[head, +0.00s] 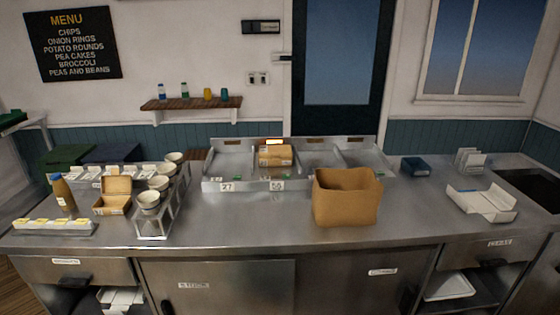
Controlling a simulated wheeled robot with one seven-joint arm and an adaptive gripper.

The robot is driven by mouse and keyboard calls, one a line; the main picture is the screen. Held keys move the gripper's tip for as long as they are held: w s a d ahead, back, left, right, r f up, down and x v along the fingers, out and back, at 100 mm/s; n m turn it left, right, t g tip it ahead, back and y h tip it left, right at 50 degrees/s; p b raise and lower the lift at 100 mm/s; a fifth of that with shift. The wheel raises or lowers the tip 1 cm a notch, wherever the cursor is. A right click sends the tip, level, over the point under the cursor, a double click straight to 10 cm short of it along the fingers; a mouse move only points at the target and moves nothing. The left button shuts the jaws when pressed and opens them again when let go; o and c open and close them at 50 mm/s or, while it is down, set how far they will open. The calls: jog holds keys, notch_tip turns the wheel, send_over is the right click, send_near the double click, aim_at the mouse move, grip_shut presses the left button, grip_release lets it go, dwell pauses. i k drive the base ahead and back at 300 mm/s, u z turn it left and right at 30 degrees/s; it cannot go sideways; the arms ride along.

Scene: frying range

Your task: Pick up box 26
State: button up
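No box with a clearly readable 26 shows in the head view. A small brown cardboard box (275,158) sits in the metal fryer tray at the back centre, with a pale label too small to read. An open cardboard box (114,192) with its lid up stands on the left of the counter, its label also unreadable. A larger open-topped brown box or bag (346,198) stands right of centre. My gripper is not in view, so its state and place are hidden.
The steel counter (250,228) is clear at front centre. The divided metal tray (228,184) bears number tags. On the left stand a wire rack with several bowls (149,200), a brown bottle (64,193) and a white strip (52,227). An open white carton (482,204) lies right.

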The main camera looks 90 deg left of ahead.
aim_at(284, 162)
jog(key=u, duration=1.75)
